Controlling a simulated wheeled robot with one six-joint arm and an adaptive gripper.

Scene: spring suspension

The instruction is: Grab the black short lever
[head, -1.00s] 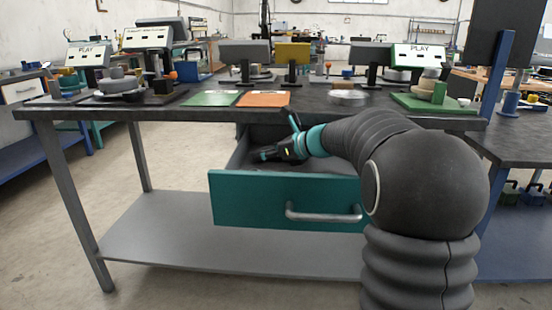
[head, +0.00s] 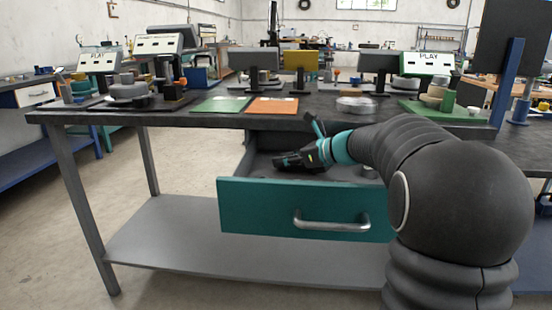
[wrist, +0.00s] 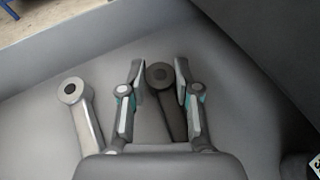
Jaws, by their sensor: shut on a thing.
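The black short lever (wrist: 172,112) lies in the drawer, its round holed end between my fingertips in the wrist view. My gripper (wrist: 160,82) is shut on this round end, with one finger on each side. In the head view my gripper (head: 278,161) is low inside the open drawer (head: 255,209). The lever cannot be made out there. The lever's lower end is hidden by the gripper body in the wrist view.
A light grey lever (wrist: 84,115) lies just left of my gripper in the drawer. The drawer walls rise around it, and the workbench top (head: 330,112) is above and behind. Green (head: 220,104) and orange (head: 272,105) plates lie on the bench.

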